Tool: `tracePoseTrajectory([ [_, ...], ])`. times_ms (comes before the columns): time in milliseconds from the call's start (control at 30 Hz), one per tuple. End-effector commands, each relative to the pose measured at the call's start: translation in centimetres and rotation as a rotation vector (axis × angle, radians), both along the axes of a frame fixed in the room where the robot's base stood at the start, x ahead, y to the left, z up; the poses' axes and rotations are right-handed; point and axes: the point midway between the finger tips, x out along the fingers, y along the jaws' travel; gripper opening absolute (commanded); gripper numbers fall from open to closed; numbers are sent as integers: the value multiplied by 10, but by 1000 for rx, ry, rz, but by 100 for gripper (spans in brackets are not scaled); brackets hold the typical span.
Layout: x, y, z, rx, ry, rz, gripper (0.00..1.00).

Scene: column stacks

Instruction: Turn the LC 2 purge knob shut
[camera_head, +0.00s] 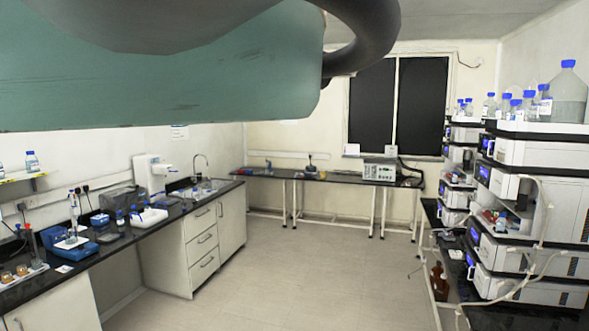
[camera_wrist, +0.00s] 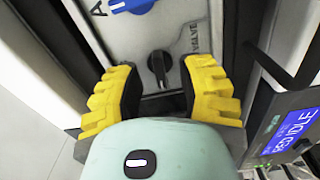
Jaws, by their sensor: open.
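My gripper (camera_wrist: 160,78) shows in the wrist view with its yellow-padded fingers spread apart. A small black knob (camera_wrist: 158,62) on a pale panel (camera_wrist: 182,25) lies between and just beyond the fingertips, and I see no contact. The knob's pointer is roughly upright in the picture, leaning slightly. I cannot tell from the lettering which unit this is. In the head view my gripper is not seen.
A lit blue display (camera_wrist: 292,130) stands close on the right in the wrist view. In the head view, instrument stacks (camera_head: 535,160) topped with bottles (camera_head: 568,90) line the right bench, with loose tubing in front. The floor (camera_head: 300,270) in the middle is clear.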

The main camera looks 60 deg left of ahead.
Motion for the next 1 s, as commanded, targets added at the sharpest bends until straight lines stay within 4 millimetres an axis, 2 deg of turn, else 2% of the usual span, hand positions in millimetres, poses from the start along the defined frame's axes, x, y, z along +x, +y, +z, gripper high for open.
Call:
tracePoseTrajectory([
  [233,0,-1,0,0,0,-1,38],
  [267,0,-1,0,0,0,-1,43],
  [700,0,-1,0,0,0,-1,0],
  [1000,0,-1,0,1,1,-1,0],
])
